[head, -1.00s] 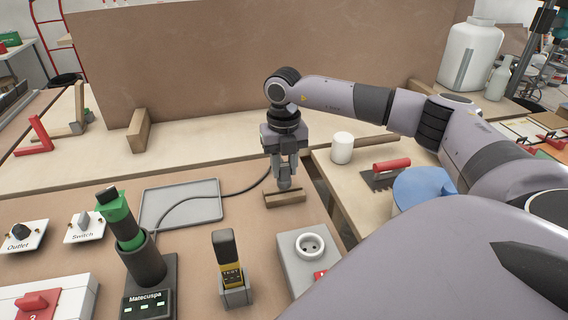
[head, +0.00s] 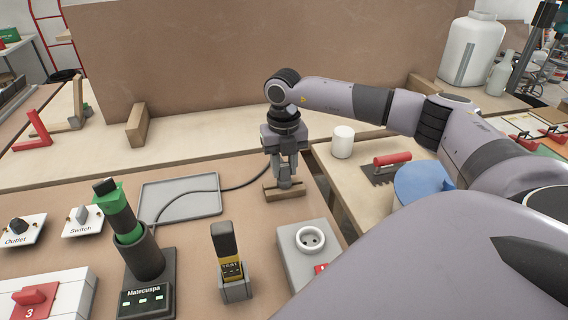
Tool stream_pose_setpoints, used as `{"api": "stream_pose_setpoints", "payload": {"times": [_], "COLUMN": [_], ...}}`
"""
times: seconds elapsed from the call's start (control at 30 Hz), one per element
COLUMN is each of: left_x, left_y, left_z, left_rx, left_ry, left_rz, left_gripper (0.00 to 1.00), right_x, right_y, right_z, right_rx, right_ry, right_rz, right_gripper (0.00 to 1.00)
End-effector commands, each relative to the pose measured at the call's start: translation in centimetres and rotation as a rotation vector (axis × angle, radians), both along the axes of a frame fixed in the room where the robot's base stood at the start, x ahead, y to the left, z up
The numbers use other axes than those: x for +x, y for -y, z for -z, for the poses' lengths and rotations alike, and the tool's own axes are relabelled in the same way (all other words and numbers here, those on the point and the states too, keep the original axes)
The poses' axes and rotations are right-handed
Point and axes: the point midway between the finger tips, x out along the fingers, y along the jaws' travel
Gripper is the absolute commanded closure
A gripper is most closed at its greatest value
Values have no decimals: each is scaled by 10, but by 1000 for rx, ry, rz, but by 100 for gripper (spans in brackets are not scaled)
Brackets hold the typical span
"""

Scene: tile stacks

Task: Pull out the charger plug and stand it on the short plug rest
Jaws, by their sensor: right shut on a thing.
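The grey charger plug (head: 284,182) is upright between the fingers of my right gripper (head: 285,172), which is shut on it. A dark cable runs left from near the plug. The plug's lower end overlaps the short wooden plug rest (head: 297,191) in the head view; I cannot tell whether they touch. The fingers hide part of the plug. The grey socket box (head: 291,262) with its round white socket (head: 310,239) stands empty nearer to me. My left gripper is not in view.
A grey tray (head: 152,207) lies left of the rest, with the cable across it. A black-and-yellow tester (head: 228,255) and a green-and-black tool in a holder (head: 148,262) stand nearer. A white cup (head: 343,142) and a red-handled trowel (head: 391,159) are right.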

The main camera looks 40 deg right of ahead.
Motion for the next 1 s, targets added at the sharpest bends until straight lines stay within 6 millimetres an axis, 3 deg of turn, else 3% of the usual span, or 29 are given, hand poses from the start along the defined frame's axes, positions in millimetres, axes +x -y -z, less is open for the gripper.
{"api": "stream_pose_setpoints", "payload": {"times": [0.17, 0.2, 0.27, 0.63, 1.0], "left_x": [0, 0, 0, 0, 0], "left_y": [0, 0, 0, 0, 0], "left_z": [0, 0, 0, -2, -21], "left_rx": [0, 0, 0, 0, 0], "left_ry": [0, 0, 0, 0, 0], "left_rz": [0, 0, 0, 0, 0], "left_gripper": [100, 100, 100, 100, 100], "right_x": [0, 0, 0, 0, 0], "right_y": [0, 0, 0, 0, 0], "right_z": [-1, -1, -1, -3, -24], "right_rx": [0, 0, 0, 0, 1], "right_ry": [1, 1, 1, 0, 0], "right_rz": [0, 0, 0, 0, 0], "right_gripper": [100, 59, 39, 39, 39]}}
